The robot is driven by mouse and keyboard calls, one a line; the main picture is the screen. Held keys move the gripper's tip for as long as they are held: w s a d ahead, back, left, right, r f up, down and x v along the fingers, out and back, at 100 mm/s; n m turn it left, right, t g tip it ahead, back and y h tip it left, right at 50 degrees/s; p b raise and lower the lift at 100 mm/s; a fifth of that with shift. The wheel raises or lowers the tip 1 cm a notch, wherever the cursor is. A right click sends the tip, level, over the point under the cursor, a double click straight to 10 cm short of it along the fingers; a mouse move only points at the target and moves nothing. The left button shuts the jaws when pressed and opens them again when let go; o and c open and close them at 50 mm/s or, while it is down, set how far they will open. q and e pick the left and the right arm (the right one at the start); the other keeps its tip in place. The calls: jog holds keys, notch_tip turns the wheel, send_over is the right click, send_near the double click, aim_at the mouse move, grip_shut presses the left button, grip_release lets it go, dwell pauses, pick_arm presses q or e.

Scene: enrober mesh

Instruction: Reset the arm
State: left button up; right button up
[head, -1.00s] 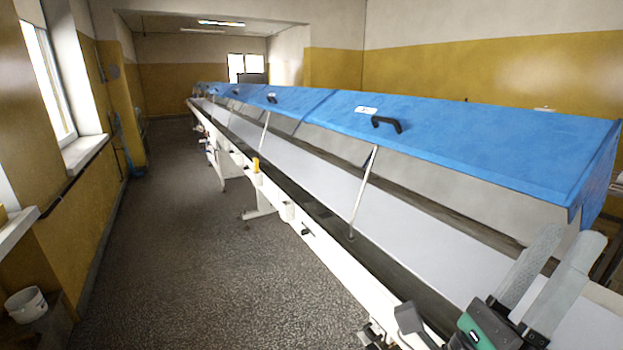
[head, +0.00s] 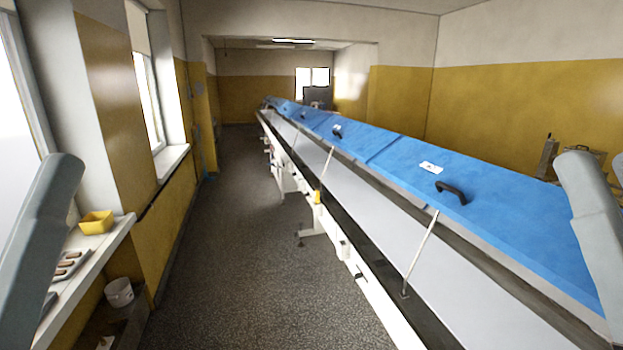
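Neither gripper is in the head view. A grey link of my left arm rises at the left edge, and a grey link of my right arm stands at the right edge in front of the blue cover. The long conveyor (head: 460,258) runs away down the room with a pale, bare-looking belt. Its blue hinged cover (head: 400,160) is propped up by thin metal struts (head: 421,250) and has black handles (head: 451,190). Whether either hand holds anything is hidden.
A window sill (head: 95,262) at the left holds a yellow tub (head: 96,222) and a tray (head: 70,265) with several brown pieces. A white bucket (head: 119,292) stands below it. The grey floor (head: 235,270) between sill and conveyor is clear.

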notch_tip(320, 180, up, 23)
jog(key=p, duration=1.9)
jog(key=shift+r+y+p, duration=0.2)
jog(key=shift+y+p, duration=0.1)
jog(key=shift+p, duration=0.1)
